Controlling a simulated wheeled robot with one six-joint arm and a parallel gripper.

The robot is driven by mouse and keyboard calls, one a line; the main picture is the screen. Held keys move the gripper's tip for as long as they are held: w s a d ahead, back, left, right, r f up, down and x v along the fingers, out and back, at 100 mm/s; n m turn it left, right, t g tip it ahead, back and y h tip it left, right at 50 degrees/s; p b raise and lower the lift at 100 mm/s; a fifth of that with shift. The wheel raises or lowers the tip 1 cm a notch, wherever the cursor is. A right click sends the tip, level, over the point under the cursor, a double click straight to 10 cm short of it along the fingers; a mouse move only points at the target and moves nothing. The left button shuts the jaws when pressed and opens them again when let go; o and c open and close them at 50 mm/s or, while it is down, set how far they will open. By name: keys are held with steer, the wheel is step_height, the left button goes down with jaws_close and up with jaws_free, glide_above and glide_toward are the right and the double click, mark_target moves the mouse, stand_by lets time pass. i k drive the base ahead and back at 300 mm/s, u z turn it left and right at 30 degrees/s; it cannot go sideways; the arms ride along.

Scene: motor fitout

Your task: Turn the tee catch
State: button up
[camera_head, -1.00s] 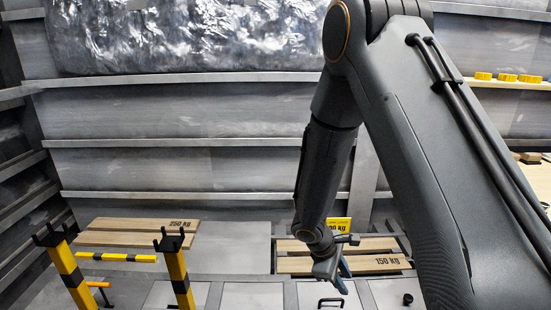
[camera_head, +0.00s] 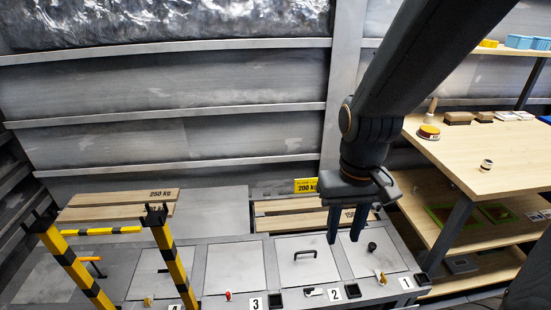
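The floor bench holds a row of grey hatch panels with small catches along the front edge. A small yellow catch (camera_head: 381,277) by label 1 looks T-shaped, but it is too small to be sure. Another yellow catch (camera_head: 148,300) is at the front left, partly beside a striped post. A small light-and-dark catch (camera_head: 312,291) is by label 2 and a red knob (camera_head: 228,296) is left of label 3. My gripper (camera_head: 345,240) points down above the hatches of labels 1 and 2, its two fingers apart and nothing visible between them. It is apart from every catch.
The panel above label 2 has a black handle (camera_head: 305,254); the panel above label 1 has a black knob (camera_head: 371,247). Yellow-black posts (camera_head: 171,262) stand at the left. A wooden shelf table (camera_head: 490,150) stands at the right. Planks (camera_head: 115,205) lie behind the panels.

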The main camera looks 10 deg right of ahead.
mark_target(309, 291)
steer(key=z, duration=1.3)
steer(key=k, duration=1.15)
steer(key=u, duration=1.25)
steer(key=i, duration=0.5)
